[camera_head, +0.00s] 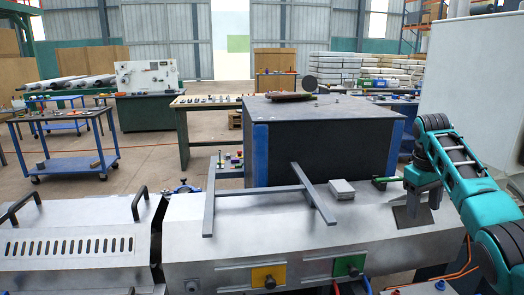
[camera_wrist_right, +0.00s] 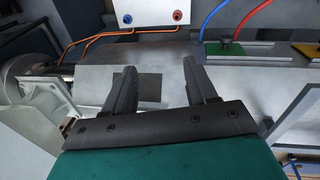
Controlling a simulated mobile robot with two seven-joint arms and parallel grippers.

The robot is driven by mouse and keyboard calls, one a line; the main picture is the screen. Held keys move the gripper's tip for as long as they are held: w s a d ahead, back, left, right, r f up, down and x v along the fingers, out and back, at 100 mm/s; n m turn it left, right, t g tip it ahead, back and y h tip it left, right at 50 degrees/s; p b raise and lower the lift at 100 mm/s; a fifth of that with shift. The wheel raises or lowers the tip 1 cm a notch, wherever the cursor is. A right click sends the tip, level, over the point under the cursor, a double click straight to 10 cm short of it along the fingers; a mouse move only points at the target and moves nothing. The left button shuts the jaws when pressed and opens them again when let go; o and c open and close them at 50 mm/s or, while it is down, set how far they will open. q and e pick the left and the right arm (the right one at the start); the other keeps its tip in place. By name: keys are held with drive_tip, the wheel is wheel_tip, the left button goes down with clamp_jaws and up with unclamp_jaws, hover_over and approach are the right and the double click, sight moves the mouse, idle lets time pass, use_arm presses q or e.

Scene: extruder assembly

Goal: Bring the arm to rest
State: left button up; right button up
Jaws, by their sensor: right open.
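My right arm comes in from the right in the head view, teal and black. Its gripper (camera_head: 424,200) points down over the right end of the silver extruder cover (camera_head: 240,240). In the right wrist view the gripper (camera_wrist_right: 157,72) is open, with two dark fingers apart and nothing between them. A dark rectangular patch (camera_wrist_right: 150,88) on the cover shows between and behind the fingers. I cannot tell whether the fingertips touch the cover. My left gripper is not in view.
A grey H-shaped frame (camera_head: 262,195) and a small light block (camera_head: 341,190) rest on the cover. A large dark box (camera_head: 325,150) stands behind. Yellow (camera_head: 268,276) and green (camera_head: 349,265) plates are on the front face. Blue (camera_wrist_right: 214,18) and red (camera_wrist_right: 250,18) hoses run nearby.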

drive_tip(key=s+a+f+n, duration=0.1)
drive_tip(key=s+a+f, duration=0.35)
drive_tip(key=f, duration=0.25)
drive_tip(key=s+a+f+t, duration=0.1)
drive_tip(key=s+a+f, duration=0.35)
drive_tip(key=f, duration=0.25)
drive_tip(key=s+a+f+n, duration=0.1)
drive_tip(key=s+a+f, duration=0.2)
drive_tip(key=a+f, duration=0.3)
drive_tip(key=s+a+m+t+y, duration=0.1)
drive_tip(key=s+a, duration=0.2)
drive_tip(key=s, duration=0.9)
drive_tip(key=s+a+m+t+y, duration=0.1)
drive_tip(key=s+a, duration=0.3)
drive_tip(key=s, duration=0.9)
drive_tip(key=w+a+f+t+y, duration=0.2)
drive_tip(key=w+a+f+t, duration=0.1)
drive_tip(key=w+f+t, duration=0.4)
drive_tip(key=shift+w+f+n, duration=0.2)
drive_tip(key=shift+f+n, duration=0.2)
drive_tip(key=shift+f, duration=0.3)
